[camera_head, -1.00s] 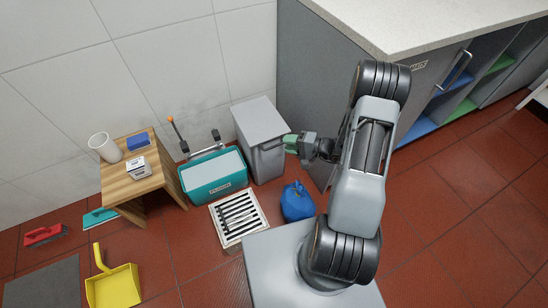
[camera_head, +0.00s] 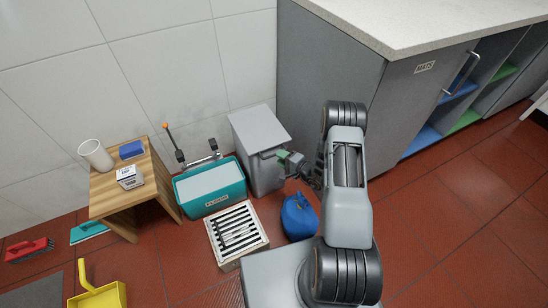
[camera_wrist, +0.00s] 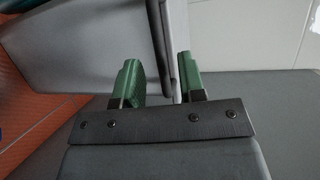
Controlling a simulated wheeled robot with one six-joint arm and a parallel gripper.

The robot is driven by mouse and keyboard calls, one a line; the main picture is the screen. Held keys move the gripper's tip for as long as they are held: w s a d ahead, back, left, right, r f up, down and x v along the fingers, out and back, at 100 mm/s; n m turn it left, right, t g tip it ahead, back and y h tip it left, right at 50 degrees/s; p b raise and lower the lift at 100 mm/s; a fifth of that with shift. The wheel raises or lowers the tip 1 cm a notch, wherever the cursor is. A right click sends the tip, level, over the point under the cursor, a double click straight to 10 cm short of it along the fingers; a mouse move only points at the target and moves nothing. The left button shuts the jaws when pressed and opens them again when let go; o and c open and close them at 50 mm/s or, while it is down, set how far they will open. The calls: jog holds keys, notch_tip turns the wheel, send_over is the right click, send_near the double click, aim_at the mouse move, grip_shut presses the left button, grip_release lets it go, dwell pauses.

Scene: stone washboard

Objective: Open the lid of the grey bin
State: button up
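The grey bin (camera_head: 264,178) stands against the wall beside the grey cabinet. Its flat lid (camera_head: 258,128) lies closed on top. My gripper (camera_head: 287,158) is at the bin's front right, just below the lid's front edge. In the wrist view the two green fingers of my gripper (camera_wrist: 161,82) are apart. A thin edge of the grey bin's lid or handle (camera_wrist: 165,45) runs down between them, close to the right finger; a gap shows beside the left finger. I cannot tell whether the right finger touches it.
A teal mop bucket (camera_head: 211,188) stands left of the bin. A wooden stool (camera_head: 133,190) is further left, and the grey cabinet (camera_head: 330,85) is close on the right.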

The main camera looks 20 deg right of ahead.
jog(key=shift+b+x, duration=0.35)
jog(key=shift+x, duration=1.5)
jog(key=shift+c, duration=0.5)
grip_shut()
